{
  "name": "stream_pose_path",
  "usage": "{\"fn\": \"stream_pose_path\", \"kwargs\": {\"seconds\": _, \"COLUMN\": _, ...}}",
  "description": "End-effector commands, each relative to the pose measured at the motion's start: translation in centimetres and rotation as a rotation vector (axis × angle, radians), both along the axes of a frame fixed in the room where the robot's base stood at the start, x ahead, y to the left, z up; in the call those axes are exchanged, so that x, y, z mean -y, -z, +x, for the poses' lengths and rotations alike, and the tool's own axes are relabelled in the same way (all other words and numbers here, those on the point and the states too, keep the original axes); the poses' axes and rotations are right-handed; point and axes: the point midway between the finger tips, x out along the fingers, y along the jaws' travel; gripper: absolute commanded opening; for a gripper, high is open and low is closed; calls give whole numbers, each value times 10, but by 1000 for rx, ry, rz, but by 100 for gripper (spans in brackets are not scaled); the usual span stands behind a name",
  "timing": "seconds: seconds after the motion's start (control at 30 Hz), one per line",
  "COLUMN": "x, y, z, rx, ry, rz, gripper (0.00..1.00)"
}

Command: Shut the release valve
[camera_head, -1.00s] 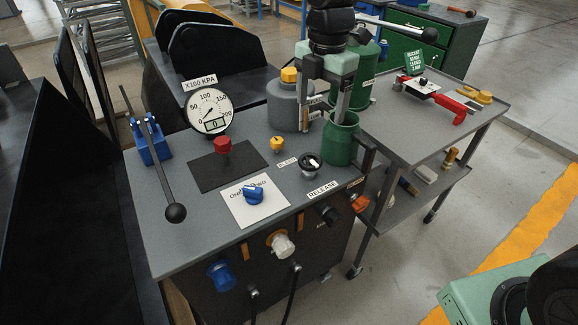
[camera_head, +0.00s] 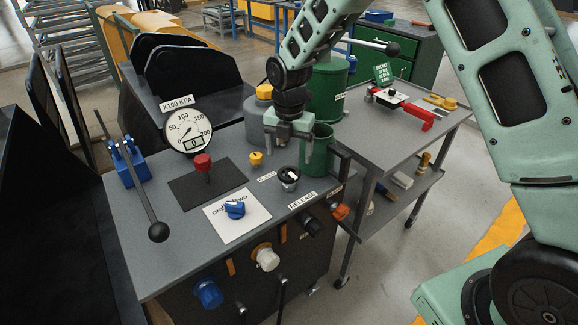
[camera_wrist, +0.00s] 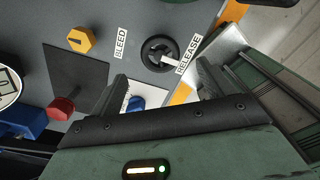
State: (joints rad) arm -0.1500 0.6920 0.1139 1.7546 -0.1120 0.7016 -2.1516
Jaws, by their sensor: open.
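The release valve (camera_head: 289,180) is a round black knob with a white pointer, near the bench's front right edge behind the RELEASE label (camera_head: 302,200). In the wrist view the knob (camera_wrist: 158,52) shows beyond the fingertips, its white pointer aimed toward the RELEASE label (camera_wrist: 186,53). My gripper (camera_head: 289,147) is open and empty, fingers pointing down just above and behind the valve. In the wrist view my gripper's fingers (camera_wrist: 163,90) stand apart with the knob between and ahead of them. I see no contact with the knob.
A yellow knob (camera_head: 256,158), red knob (camera_head: 203,162) and blue knob (camera_head: 235,209) stand on the bench (camera_head: 150,240). A gauge (camera_head: 188,132) reads 0. A green container (camera_head: 320,152) is close beside my gripper. A black-balled lever (camera_head: 158,232) stands at left.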

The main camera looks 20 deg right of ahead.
Motion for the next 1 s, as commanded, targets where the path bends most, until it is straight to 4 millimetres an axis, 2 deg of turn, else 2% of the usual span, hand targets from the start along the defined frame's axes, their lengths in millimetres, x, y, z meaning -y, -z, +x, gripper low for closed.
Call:
{"fn": "stream_pose_path", "kwargs": {"seconds": 0.1, "x": 0, "y": 24, "z": -1, "rx": -3, "ry": 0, "rz": -1, "gripper": 81}}
{"fn": "stream_pose_path", "kwargs": {"seconds": 0.3, "x": 0, "y": 50, "z": 0, "rx": -2, "ry": 0, "rz": -1, "gripper": 81}}
{"fn": "stream_pose_path", "kwargs": {"seconds": 0.5, "x": 0, "y": 59, "z": 0, "rx": 0, "ry": 0, "rz": 0, "gripper": 81}}
{"fn": "stream_pose_path", "kwargs": {"seconds": 0.73, "x": 0, "y": 59, "z": 0, "rx": 0, "ry": 0, "rz": 0, "gripper": 81}}
{"fn": "stream_pose_path", "kwargs": {"seconds": 0.77, "x": 0, "y": 59, "z": 0, "rx": 0, "ry": 0, "rz": 0, "gripper": 75}}
{"fn": "stream_pose_path", "kwargs": {"seconds": 0.9, "x": 0, "y": 59, "z": 0, "rx": 0, "ry": 0, "rz": 0, "gripper": 36}}
{"fn": "stream_pose_path", "kwargs": {"seconds": 1.0, "x": 0, "y": 59, "z": 0, "rx": 0, "ry": 0, "rz": 0, "gripper": 36}}
